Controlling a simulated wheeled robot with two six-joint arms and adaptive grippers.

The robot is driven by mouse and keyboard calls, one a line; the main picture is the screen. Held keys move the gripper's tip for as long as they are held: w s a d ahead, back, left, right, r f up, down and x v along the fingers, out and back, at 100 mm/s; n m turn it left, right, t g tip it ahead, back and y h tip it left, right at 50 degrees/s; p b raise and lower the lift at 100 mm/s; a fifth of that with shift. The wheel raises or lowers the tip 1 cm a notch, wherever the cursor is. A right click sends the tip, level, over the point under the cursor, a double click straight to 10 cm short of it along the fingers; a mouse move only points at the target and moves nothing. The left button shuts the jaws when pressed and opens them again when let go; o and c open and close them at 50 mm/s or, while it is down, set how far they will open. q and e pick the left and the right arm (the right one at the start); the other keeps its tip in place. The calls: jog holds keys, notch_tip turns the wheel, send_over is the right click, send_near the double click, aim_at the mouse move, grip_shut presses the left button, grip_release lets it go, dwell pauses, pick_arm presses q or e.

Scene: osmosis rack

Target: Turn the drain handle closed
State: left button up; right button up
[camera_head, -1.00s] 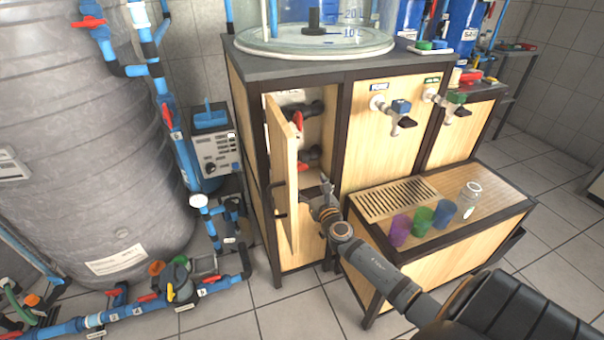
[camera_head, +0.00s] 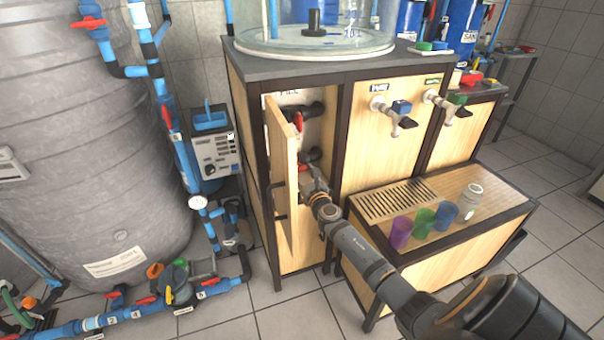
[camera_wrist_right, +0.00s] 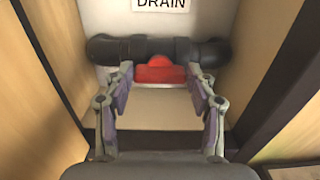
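The red drain handle (camera_wrist_right: 160,70) sits on a black pipe (camera_wrist_right: 104,48) under a white DRAIN label (camera_wrist_right: 161,4) in the right wrist view. My right gripper (camera_wrist_right: 159,86) is open, with one finger on each side of the handle's ends, and a gap shows between fingers and handle. In the head view my right gripper (camera_head: 312,172) reaches into the open cabinet and hides most of the drain handle. My left gripper is not in view.
The open cabinet door (camera_head: 283,185) stands just left of my right gripper. Another red handle (camera_head: 299,122) is above it inside the cabinet. A low bench with several cups and a slotted grate (camera_head: 396,199) is at the right.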

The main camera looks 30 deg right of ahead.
jog(key=shift+c, duration=1.4)
jog(key=shift+m, duration=0.8)
jog(key=shift+d+f+m+b, duration=0.1)
jog(key=shift+m+b, duration=0.35)
jog(key=shift+m, duration=0.35)
jog(key=m+b, duration=0.1)
jog(key=m, duration=0.3)
jog(key=m+b, duration=0.1)
jog(key=m, duration=0.2)
jog(key=m+b, duration=0.1)
jog(key=m, duration=0.2)
jog(key=m+b, duration=0.1)
jog(key=m, duration=0.2)
jog(key=shift+d+f, duration=0.15)
jog(key=shift+f, duration=0.1)
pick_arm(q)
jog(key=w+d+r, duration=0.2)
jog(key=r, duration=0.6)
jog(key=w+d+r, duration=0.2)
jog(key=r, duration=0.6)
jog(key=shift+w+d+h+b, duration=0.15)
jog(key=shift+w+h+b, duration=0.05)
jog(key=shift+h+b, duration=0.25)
pick_arm(e)
jog(key=shift+m, duration=1)
